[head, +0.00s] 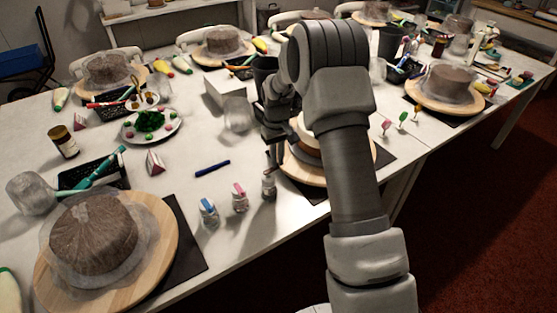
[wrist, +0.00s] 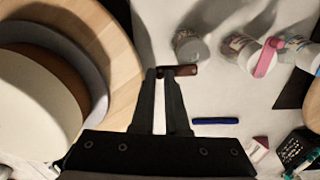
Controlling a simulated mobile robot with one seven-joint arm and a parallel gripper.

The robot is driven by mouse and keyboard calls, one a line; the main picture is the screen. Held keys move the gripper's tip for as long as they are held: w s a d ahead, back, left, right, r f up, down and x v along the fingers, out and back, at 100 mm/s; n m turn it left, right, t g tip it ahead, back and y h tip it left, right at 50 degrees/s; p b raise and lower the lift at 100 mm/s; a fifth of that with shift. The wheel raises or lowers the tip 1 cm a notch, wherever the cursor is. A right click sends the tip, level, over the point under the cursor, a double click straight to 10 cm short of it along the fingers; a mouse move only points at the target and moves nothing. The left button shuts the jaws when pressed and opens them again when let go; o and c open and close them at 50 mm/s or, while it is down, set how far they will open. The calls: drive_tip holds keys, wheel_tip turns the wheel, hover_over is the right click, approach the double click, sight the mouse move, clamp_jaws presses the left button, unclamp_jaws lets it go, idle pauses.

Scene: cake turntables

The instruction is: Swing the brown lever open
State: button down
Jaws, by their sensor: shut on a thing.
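In the wrist view, the brown lever (wrist: 184,71) is a short dark reddish-brown bar beside a small greyish jar (wrist: 188,46). My gripper (wrist: 161,74) is shut on the lever's left end, and the rest of the lever sticks out to the right of the fingers. In the head view, that jar (head: 268,187) stands near the table's front edge, and my gripper (head: 273,163) reaches down just above it. The lever is too small to make out there.
A jar with a pink lever (head: 239,198) and one with a blue lever (head: 208,211) stand left of it. A blue pen (head: 212,168) lies behind them. A layered cake (wrist: 35,100) on a round wooden turntable (wrist: 122,60) is close on the gripper's left in the wrist view.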

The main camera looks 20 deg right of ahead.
drive_tip(key=shift+w+n, duration=0.15)
drive_tip(key=shift+n, duration=0.25)
idle(0.4)
idle(0.4)
drive_tip(key=c, duration=0.9)
unclamp_jaws()
wheel_tip(320, 180, up, 17)
drive_tip(key=shift+a+r+p, duration=0.15)
drive_tip(key=shift+r+p, duration=0.05)
drive_tip(key=shift+p, duration=0.5)
drive_tip(key=shift+r, duration=0.1)
